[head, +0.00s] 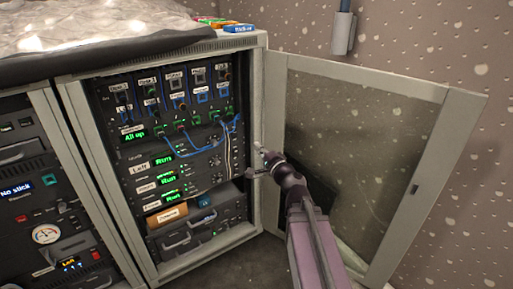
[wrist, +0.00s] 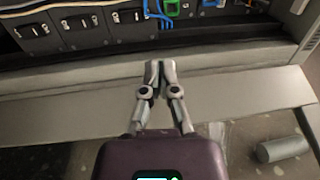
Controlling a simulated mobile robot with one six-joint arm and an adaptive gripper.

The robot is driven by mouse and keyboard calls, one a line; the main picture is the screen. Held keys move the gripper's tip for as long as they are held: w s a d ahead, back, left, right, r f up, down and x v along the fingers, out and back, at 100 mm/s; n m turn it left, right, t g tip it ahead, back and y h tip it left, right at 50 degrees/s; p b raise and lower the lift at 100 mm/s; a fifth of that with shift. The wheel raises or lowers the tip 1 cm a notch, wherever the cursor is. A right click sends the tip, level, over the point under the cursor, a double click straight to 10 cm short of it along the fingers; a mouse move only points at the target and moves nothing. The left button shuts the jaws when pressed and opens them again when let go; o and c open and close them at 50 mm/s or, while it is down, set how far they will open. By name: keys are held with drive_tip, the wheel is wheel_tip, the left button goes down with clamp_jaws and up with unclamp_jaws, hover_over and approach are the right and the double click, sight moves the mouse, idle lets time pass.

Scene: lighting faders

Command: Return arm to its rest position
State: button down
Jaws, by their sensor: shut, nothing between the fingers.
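My gripper (head: 262,160) is in front of the right edge of the open rack cabinet (head: 259,100), near the open door (head: 418,180). Its fingers are together and hold nothing. In the wrist view my gripper (wrist: 160,66) points at the cabinet's pale front frame (wrist: 70,80), with the fingertips overlapping it in the picture. I cannot tell whether they touch it. My purple arm reaches up from the bottom of the head view and hides part of the door.
The rack panel (head: 165,130) has green-lit displays reading "All up" and "Run", with blue cables (head: 190,154). A second cabinet (head: 45,200) stands at left. A grey wall box (head: 343,33) hangs above the door.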

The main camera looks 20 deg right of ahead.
drive_tip(key=s+a+f+n+g+y+p, duration=0.1)
drive_tip(key=s+a+f+n+g+p, duration=0.1)
drive_tip(key=s+a+f+n+g, duration=0.25)
drive_tip(key=s+a+f+n+g+y+p, duration=0.2)
drive_tip(key=a+f+n+g+p, duration=0.1)
drive_tip(key=a+n+g, duration=0.35)
drive_tip(key=s+d+f+n+g+h+p, duration=0.3)
drive_tip(key=s+d+f+g+h+p, duration=0.15)
drive_tip(key=s+d+g+h, duration=0.4)
wheel_tip(320, 180, up, 38)
drive_tip(key=s+a+t+p, duration=0.1)
drive_tip(key=s+p, duration=0.1)
drive_tip(key=p, duration=3.5)
drive_tip(key=shift+s+a+f, duration=0.15)
drive_tip(key=shift+s+a, duration=0.1)
drive_tip(key=shift+s, duration=0.05)
drive_tip(key=shift+h, duration=0.25)
